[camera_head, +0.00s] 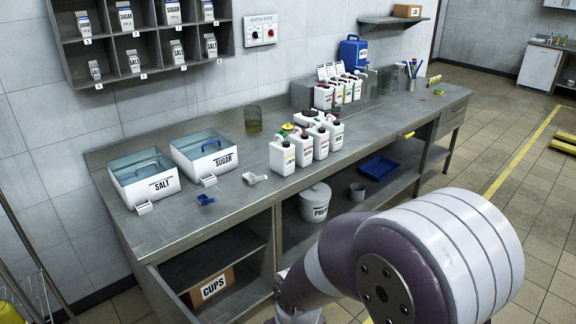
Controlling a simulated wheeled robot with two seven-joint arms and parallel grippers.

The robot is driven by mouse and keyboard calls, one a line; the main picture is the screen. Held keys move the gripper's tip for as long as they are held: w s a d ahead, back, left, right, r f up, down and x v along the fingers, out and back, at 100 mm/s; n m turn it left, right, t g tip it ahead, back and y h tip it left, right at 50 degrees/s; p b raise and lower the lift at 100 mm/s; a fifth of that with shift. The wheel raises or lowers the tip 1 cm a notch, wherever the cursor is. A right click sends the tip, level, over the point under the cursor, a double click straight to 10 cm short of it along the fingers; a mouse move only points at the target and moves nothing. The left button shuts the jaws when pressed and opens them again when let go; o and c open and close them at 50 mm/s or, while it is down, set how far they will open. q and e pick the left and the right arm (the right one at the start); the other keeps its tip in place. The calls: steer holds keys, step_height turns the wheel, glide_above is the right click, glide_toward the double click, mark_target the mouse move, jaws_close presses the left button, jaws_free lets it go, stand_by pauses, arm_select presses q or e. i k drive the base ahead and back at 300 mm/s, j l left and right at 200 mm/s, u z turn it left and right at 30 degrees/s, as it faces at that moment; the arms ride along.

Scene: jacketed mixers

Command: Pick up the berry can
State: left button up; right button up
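Several white cans with dark caps and coloured labels stand in a group on the middle of the steel counter. The front-left can (283,155) has a yellowish-green mark on its label, and a can with a red mark (302,148) stands beside it. More white cans (324,96) stand farther back, near the rack. The label words are too small to read, so I cannot tell which can is berry. One of my arms fills the lower right foreground. Neither gripper shows in the view.
Open bins of salt (146,182) and sugar (206,152) stand on the left of the steel counter (240,196). A white scoop (254,178) and a blue scoop (205,199) lie in front. A glass beaker (253,120) stands behind. A lower shelf holds a lidded pot (315,203) and a blue tray (379,168).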

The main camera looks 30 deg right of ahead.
mark_target(304, 143)
steer(key=k+l, duration=0.1)
steer(key=l, duration=0.4)
steer(key=k+l+z, duration=0.1)
steer(key=l, duration=0.4)
steer(key=k+l, duration=0.1)
steer(key=l, duration=0.45)
